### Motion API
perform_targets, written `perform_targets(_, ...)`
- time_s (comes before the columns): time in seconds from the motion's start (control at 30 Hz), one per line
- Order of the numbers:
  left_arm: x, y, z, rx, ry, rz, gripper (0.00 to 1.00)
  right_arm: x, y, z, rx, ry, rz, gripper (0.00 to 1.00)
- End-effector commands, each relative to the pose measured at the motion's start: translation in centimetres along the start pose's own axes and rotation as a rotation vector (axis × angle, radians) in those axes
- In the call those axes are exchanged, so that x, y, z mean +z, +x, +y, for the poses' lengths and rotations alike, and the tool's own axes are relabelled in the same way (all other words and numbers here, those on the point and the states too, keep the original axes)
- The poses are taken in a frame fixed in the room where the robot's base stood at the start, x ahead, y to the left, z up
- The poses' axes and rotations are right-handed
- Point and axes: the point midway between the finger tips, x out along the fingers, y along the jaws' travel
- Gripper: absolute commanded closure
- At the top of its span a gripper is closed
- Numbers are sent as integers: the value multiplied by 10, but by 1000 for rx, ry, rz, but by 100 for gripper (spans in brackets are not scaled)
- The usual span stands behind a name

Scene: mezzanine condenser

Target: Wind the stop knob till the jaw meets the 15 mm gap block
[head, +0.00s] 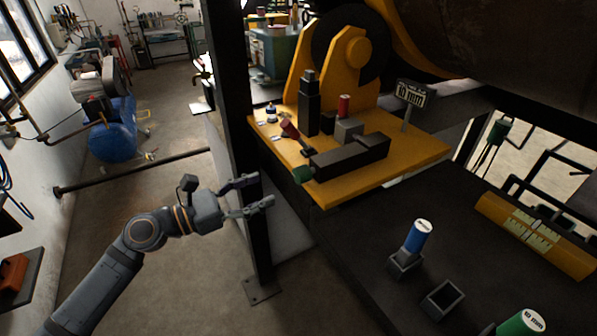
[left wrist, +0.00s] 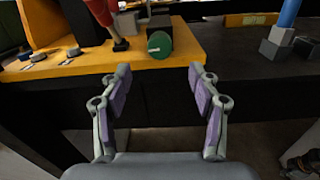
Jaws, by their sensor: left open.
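A green knob (head: 302,174) sits at the near left end of a dark block-shaped fixture (head: 350,158) on the yellow bench plate. In the left wrist view the knob (left wrist: 159,45) lies ahead, between the fingertips in the picture. My left gripper (head: 265,190) is open and empty, left of the plate's front edge and apart from the knob. A grey block (head: 349,131) stands behind the dark fixture. I cannot tell which piece is the jaw or which is the 15 mm gap block. My right gripper is not in view.
A red-handled lever (head: 289,129) stands close left of the knob. A dark post (head: 238,120) rises just behind my left gripper. A blue cylinder (head: 418,235) stands in a holder beside an empty socket (head: 443,299) and a green cylinder (head: 522,323). A sign (head: 410,93) stands behind.

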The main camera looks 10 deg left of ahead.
Motion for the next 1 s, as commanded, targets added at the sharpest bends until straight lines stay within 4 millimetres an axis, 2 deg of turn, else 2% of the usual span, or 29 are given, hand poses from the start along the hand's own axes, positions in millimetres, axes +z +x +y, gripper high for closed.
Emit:
perform_targets(0.2, 4, 19, 1, 3, -2, -10, 38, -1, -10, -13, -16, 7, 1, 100)
perform_targets(0.7, 3, 88, 2, 5, -4, -3, 38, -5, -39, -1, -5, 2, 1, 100)
perform_targets(0.83, 1, 98, 1, 4, -2, 0, 38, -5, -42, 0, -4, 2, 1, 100)
perform_targets(1.0, -1, 102, 1, 4, 0, 2, 38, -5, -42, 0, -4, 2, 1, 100)
